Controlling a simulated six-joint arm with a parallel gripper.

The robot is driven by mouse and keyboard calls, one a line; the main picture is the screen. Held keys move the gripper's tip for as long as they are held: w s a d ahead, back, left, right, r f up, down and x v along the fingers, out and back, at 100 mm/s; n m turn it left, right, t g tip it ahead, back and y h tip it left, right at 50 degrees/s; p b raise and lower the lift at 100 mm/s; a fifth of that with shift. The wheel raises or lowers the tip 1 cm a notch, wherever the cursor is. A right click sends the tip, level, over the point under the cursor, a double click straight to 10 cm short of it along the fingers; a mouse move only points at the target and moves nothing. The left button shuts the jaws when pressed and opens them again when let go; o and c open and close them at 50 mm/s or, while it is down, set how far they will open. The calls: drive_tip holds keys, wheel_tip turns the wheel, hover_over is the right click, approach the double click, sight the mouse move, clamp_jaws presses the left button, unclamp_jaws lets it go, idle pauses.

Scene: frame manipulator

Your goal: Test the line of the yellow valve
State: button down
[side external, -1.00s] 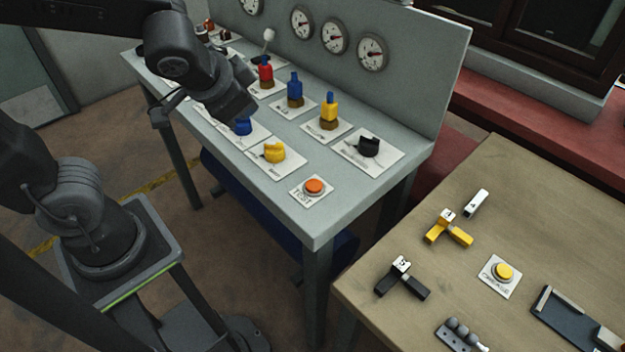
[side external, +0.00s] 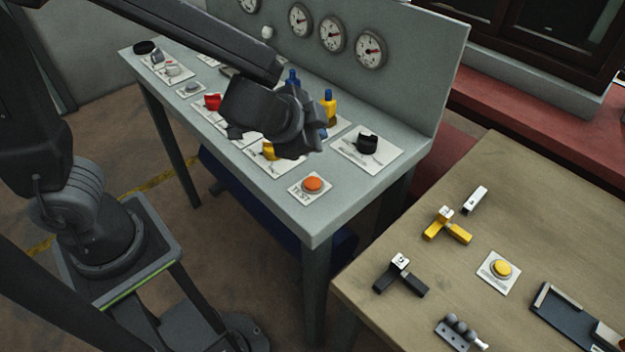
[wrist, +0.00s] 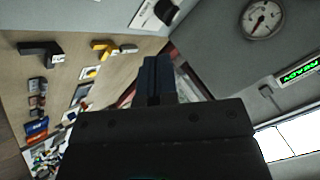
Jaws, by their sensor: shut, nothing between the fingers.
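A yellow handle (side external: 268,151) sits on a white plate on the grey bench, partly hidden behind my gripper. A yellow fitting with a blue top (side external: 329,104) stands farther back. An orange button (side external: 313,184) on a plate marked TEST is near the bench's front corner. My gripper (side external: 323,133) is above the bench, behind the button in the side view and apart from it. Its dark blue fingers are shut together and empty in the wrist view (wrist: 157,80).
A black knob (side external: 367,143) sits right of my gripper. Several gauges (side external: 370,49) are on the upright back panel. A red handle (side external: 212,102) is to the left. The wooden table (side external: 470,310) holds a yellow button (side external: 501,268) and loose parts.

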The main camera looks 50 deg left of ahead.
sight(314, 184)
drive_tip(key=shift+f, duration=4.35)
drive_tip(key=shift+f, duration=0.45)
drive_tip(key=shift+f, duration=0.45)
drive_tip(key=shift+r, duration=0.9)
drive_tip(key=shift+r, duration=2.5)
